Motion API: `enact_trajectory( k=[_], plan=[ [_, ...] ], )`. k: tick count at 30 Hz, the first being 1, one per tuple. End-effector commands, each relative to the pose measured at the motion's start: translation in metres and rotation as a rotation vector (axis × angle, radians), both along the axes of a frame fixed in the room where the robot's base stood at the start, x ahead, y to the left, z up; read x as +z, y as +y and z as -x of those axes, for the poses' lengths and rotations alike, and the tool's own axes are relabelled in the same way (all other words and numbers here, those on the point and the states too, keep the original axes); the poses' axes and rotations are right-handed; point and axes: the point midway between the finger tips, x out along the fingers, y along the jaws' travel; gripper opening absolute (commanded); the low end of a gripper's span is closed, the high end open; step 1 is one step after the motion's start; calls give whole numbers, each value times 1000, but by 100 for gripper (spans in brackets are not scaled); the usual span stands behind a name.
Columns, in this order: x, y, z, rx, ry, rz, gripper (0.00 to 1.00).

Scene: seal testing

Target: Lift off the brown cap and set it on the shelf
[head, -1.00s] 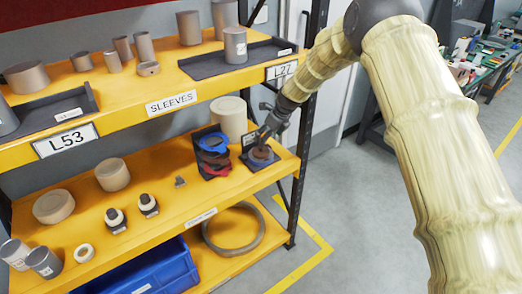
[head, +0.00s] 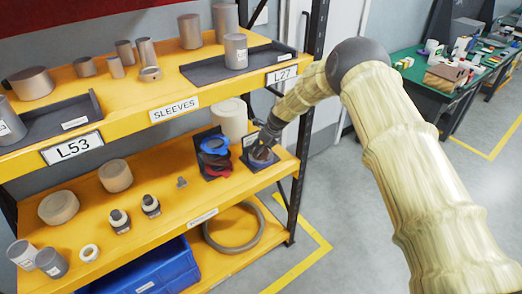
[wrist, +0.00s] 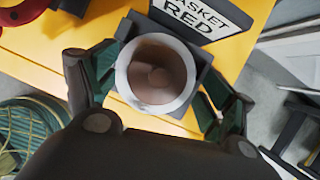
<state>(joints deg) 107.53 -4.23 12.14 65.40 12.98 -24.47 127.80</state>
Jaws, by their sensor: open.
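The brown cap (wrist: 158,72) is round with a raised middle, and a pale grey-white ring shows around it in the wrist view. It sits over a dark square stand (wrist: 128,30) beside a label reading "GASKET RED". In the head view the cap is small and partly hidden by my gripper (head: 264,148), at the right end of the lower yellow shelf (head: 165,218). In the wrist view my gripper (wrist: 163,88) is open, with one dark green-padded finger on each side of the cap. I cannot tell whether the fingers touch it.
Blue and red rings on a dark stand (head: 200,173) are close to the left of the cap. A beige cylinder (head: 229,117) stands behind. The upper shelf (head: 140,92) with several metal sleeves overhangs. Bare shelf shows in front of the blue and red rings.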

Motion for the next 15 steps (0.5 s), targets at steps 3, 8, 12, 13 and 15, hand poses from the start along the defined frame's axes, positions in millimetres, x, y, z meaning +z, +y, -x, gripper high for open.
enact_trajectory(
  k=[3, 8, 12, 13, 15],
  plan=[
    [-8, 3, -2, 0, 1, 0, 83],
    [-13, 4, -4, 0, 0, 0, 83],
    [-14, 4, -4, 0, 0, 0, 83],
    [-14, 4, -4, 0, 0, 0, 83],
    [-14, 4, -4, 0, 0, 0, 83]
  ],
)
